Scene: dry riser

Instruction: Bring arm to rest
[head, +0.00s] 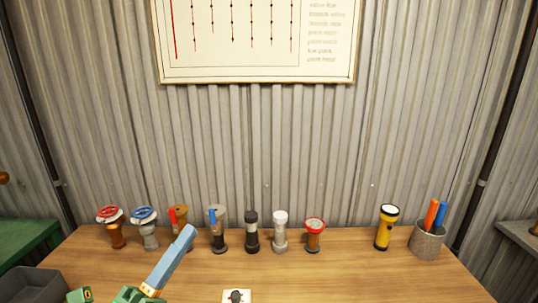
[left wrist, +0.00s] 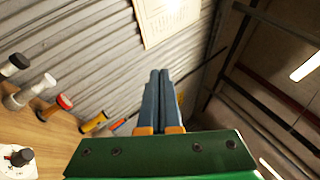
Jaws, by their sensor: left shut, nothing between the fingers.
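My left gripper (head: 187,233) reaches in from the lower left in the head view, with its blue fingers pointing up and to the right above the wooden table. In the left wrist view my left gripper (left wrist: 160,73) has its two blue fingers side by side and closed, with nothing between them. The fingers overlap the row of valves in the head view but I see no contact with any of them. My right gripper does not show in either view.
Several valve-like fittings stand in a row along the back of the wooden table (head: 350,275), including a red-wheeled one (head: 110,214) and a blue-wheeled one (head: 144,214). A yellow flashlight (head: 384,230) and a grey cup (head: 426,242) stand at right. A dark bin (head: 28,284) is at lower left.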

